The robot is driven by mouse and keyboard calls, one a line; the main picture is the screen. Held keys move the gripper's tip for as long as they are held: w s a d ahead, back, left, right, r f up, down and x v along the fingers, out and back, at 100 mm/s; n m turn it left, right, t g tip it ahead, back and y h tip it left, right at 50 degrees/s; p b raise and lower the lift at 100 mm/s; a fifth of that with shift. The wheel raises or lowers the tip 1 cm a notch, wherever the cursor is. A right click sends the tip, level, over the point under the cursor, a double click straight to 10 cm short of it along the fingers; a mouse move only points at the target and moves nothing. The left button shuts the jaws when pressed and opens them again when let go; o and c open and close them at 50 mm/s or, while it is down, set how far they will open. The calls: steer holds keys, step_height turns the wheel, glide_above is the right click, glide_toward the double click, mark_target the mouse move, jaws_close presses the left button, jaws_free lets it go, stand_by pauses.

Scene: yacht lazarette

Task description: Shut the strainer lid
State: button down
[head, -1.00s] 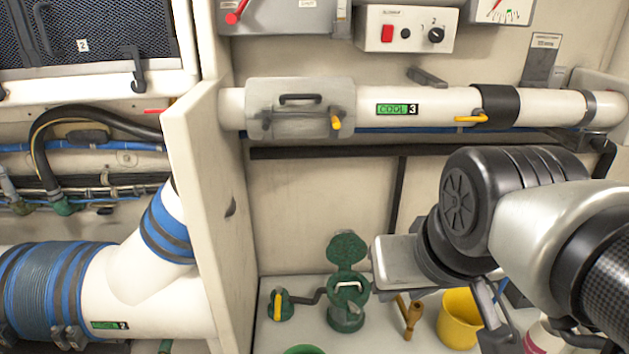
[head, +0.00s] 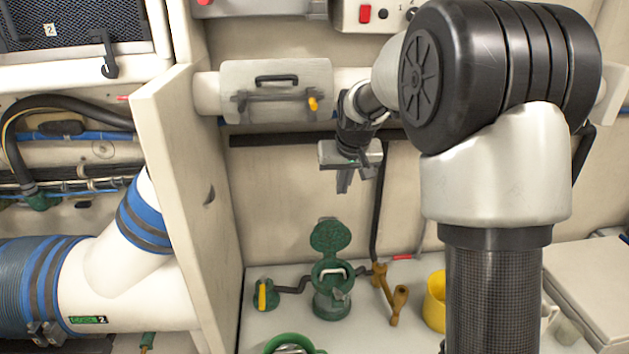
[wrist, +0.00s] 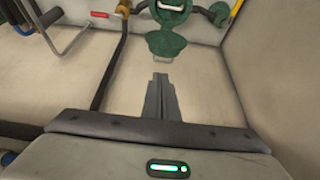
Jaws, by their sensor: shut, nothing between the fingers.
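The strainer is a green pot (head: 332,300) on the white shelf, with a white handle (head: 334,272) in its open mouth. Its round green lid (head: 330,237) stands up on the hinge at the back, so the strainer is open. My gripper (head: 343,186) is above and a little right of the lid, fingers pointing down, shut and empty, not touching it. In the wrist view my closed fingers (wrist: 161,82) point toward the lid (wrist: 166,44), with a gap between. The strainer pot (wrist: 172,12) is partly cut off at the top edge there.
A yellow-handled valve (head: 263,295) stands left of the strainer. A white partition (head: 190,200) rises at the left, and a white pipe crosses behind my gripper.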

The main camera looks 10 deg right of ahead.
glide_toward(335, 219)
steer(key=w+f, duration=0.2)
steer(key=f, duration=0.1)
steer(key=w+f, duration=0.3)
steer(key=shift+w+d+p, duration=0.15)
steer(key=shift+w+p, duration=0.15)
steer(key=shift+p, duration=0.05)
steer(key=shift+f, duration=0.1)
steer(key=shift+f+b, duration=0.15)
steer(key=shift+b, duration=0.3)
